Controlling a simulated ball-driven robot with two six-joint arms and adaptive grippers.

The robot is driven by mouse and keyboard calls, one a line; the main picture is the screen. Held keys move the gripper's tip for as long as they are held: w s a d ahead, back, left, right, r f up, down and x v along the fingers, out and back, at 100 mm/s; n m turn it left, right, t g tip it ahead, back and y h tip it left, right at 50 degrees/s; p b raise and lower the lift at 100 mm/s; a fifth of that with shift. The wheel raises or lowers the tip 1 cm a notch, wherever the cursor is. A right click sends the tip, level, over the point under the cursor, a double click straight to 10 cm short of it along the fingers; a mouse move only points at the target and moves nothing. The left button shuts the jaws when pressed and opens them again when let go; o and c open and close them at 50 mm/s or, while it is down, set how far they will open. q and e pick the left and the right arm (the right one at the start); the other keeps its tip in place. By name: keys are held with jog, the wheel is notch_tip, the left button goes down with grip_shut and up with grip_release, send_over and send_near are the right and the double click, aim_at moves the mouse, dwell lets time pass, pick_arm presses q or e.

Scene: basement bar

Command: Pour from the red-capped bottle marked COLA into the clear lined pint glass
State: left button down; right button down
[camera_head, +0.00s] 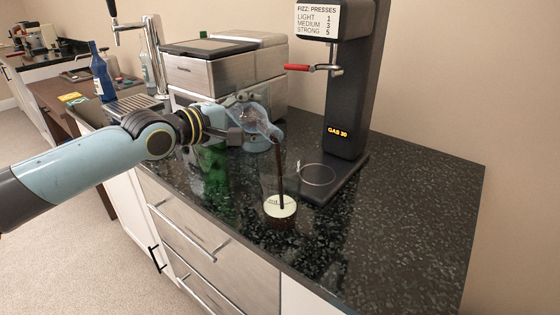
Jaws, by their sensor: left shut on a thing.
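My left gripper (240,122) is shut on a clear bottle (258,118) above the counter. The bottle is tilted with its mouth down and to the right. A dark brown stream falls from its mouth into the clear pint glass (280,222) on the counter. The glass has dark liquid low down with a pale, foam-like top; its upper walls are hard to see. No red cap or COLA marking can be read on the bottle. My right gripper is not in view.
A black gas machine (345,120) with a red-handled lever (300,67) stands right of the glass. A grey metal unit (225,65) is behind the gripper. A blue bottle (102,75) stands by the tap at left. The counter's right part (420,220) is clear.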

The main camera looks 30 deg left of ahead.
pick_arm(q)
jog(key=shift+f+m, duration=0.2)
jog(key=shift+m, duration=0.1)
dwell(1.6)
jog(key=shift+r+m, duration=0.3)
dwell(1.0)
